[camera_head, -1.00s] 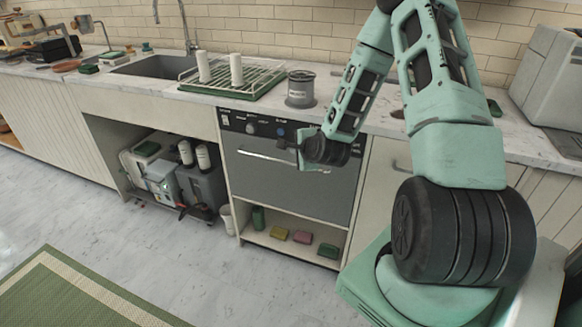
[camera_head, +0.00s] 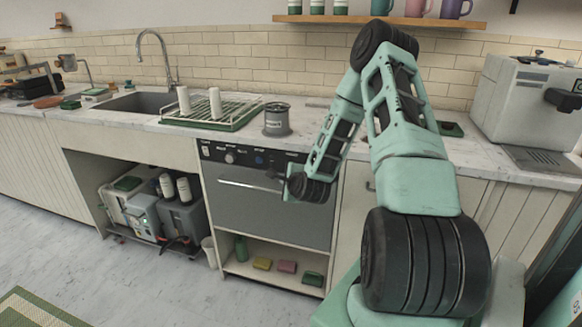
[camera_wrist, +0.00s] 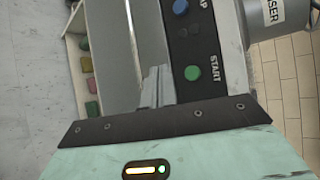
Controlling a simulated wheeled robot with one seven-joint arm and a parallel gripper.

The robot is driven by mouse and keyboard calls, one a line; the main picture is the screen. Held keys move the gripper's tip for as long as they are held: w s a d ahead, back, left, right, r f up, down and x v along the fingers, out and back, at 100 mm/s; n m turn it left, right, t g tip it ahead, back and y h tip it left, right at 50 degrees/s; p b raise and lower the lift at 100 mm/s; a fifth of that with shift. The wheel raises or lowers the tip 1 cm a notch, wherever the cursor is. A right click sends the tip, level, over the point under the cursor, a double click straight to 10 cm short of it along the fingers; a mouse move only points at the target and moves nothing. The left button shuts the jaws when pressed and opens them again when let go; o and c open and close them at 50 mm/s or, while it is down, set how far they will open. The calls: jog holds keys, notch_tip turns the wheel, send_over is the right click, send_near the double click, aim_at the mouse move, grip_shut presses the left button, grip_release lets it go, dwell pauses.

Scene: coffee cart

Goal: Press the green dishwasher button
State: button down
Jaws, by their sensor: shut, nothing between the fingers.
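The green button (camera_wrist: 192,73) sits on the dishwasher's dark control panel in the wrist view, with the label START beside it. In the head view I cannot make it out; my arm covers the right part of the panel (camera_head: 215,150). The dishwasher (camera_head: 240,200) is a grey front with a bar handle, under the counter. My gripper (camera_head: 274,175) is in front of the dishwasher, near the panel's lower edge, shut and empty. In the wrist view the green button is beyond my gripper's dark front plate, right of the picture's middle, and not covered by it.
A blue button (camera_wrist: 180,6) is on the same panel. A grey canister (camera_head: 277,120) and a dish rack (camera_head: 240,113) stand on the counter above. Sponges (camera_head: 287,267) lie on the open shelf below. A coffee machine (camera_head: 520,105) is at right. The floor in front is clear.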

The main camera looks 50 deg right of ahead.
jog(key=shift+w+d, duration=0.35)
jog(key=shift+d, duration=0.55)
jog(key=shift+w+d, duration=0.4)
jog(key=shift+d, duration=0.55)
jog(key=shift+w+d, duration=0.35)
jog(key=shift+d, duration=0.55)
jog(key=shift+d, duration=0.1)
jog(key=shift+w+d, duration=0.2)
jog(key=shift+d, duration=0.05)
jog(key=shift+w+d, duration=0.15)
jog(key=shift+d, duration=0.3)
dwell(0.8)
jog(key=shift+a, duration=0.1)
jog(key=shift+s+a, duration=0.35)
jog(key=shift+a, duration=0.35)
jog(key=shift+a, duration=0.1)
jog(key=a, duration=0.1)
jog(key=s+a, duration=0.1)
jog(key=a, duration=0.1)
jog(key=s+a, duration=0.1)
jog(key=shift+a, duration=0.2)
